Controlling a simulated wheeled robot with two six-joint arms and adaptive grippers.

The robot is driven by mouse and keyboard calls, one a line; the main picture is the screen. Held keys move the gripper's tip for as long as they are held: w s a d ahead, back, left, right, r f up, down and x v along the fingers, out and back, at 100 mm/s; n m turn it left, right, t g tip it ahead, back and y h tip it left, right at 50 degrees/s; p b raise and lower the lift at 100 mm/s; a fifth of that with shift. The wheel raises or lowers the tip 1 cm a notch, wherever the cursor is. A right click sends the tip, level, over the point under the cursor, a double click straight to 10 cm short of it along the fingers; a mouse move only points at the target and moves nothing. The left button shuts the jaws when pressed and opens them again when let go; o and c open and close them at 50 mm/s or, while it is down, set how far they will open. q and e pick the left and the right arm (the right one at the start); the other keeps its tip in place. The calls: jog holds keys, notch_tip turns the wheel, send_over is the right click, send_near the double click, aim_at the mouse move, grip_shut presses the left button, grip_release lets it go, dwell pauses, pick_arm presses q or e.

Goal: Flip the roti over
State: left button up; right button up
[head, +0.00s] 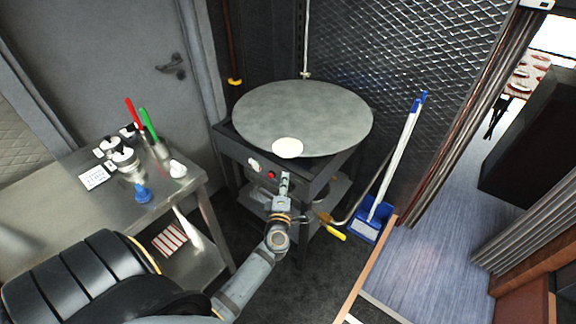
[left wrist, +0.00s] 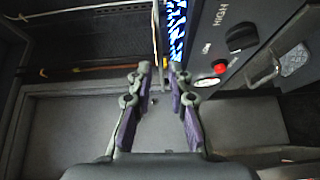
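The roti (head: 287,148) is a pale, round, flat disc. It lies on the near edge of the large round grey griddle (head: 310,112). My left gripper (head: 284,180) is in front of the burner stand, just below the roti in the head view and apart from it. In the left wrist view, the two fingers of the left gripper (left wrist: 161,72) stand apart with nothing held between them. That view shows the stand's front panel (left wrist: 222,50) with a knob and a red button, but not the roti. My right gripper is not in view.
A steel table (head: 150,190) at left holds white jars, a blue item and a holder with red and green handles. A blue dustpan (head: 368,222) and a white-handled broom lean to the right of the stand. A yellow-handled lever (head: 333,233) sticks out low in front.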

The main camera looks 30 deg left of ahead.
pick_arm(q)
jog(key=b, duration=0.1)
send_near(288, 147)
jog(key=w, duration=0.1)
jog(key=w+a, duration=0.1)
jog(key=shift+w+a+f+n, duration=0.1)
jog(key=shift+w+a+n, duration=0.2)
jog(key=shift+w+n, duration=0.1)
jog(key=shift+c, duration=0.2)
grip_shut()
